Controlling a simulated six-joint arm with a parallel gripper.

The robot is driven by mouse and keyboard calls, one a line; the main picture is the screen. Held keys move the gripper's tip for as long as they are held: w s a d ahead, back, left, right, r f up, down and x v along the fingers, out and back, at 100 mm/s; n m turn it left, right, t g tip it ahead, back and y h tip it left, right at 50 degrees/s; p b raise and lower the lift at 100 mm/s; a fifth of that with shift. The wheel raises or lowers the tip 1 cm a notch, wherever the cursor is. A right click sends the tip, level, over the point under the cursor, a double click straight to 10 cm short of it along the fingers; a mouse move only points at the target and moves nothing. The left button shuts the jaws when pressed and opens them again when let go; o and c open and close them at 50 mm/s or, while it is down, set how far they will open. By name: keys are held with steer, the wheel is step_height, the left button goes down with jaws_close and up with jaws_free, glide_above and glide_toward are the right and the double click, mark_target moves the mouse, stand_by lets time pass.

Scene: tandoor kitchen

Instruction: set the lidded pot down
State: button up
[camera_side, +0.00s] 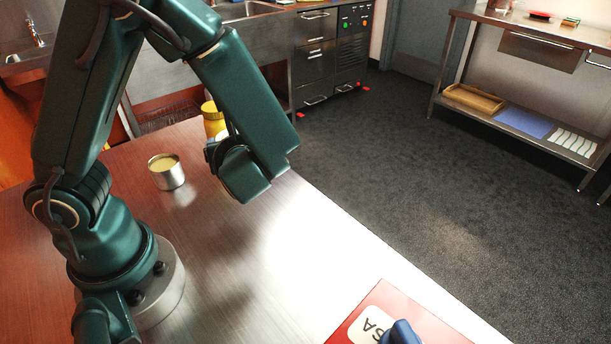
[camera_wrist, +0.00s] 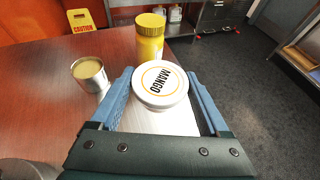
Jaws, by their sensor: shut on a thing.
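The lidded pot (camera_wrist: 162,85) has a round white lid marked "MANGO" in an orange ring. In the wrist view it sits between the blue fingers of my gripper (camera_wrist: 160,92), which is shut on it. Its body below the lid is mostly hidden. In the side view my wrist covers most of the gripper and the pot. I cannot tell whether the pot's base touches the counter (camera_side: 240,270).
A metal cup with pale yellow contents (camera_side: 166,172) stands left of the gripper. A yellow jar (camera_wrist: 150,40) stands just beyond the pot. A red board (camera_side: 440,330) with a blue object on it lies at the front. The middle counter is bare.

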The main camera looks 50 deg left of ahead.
steer(key=shift+f, duration=5)
steer(key=shift+f, duration=0.1)
steer(key=o, duration=1.2)
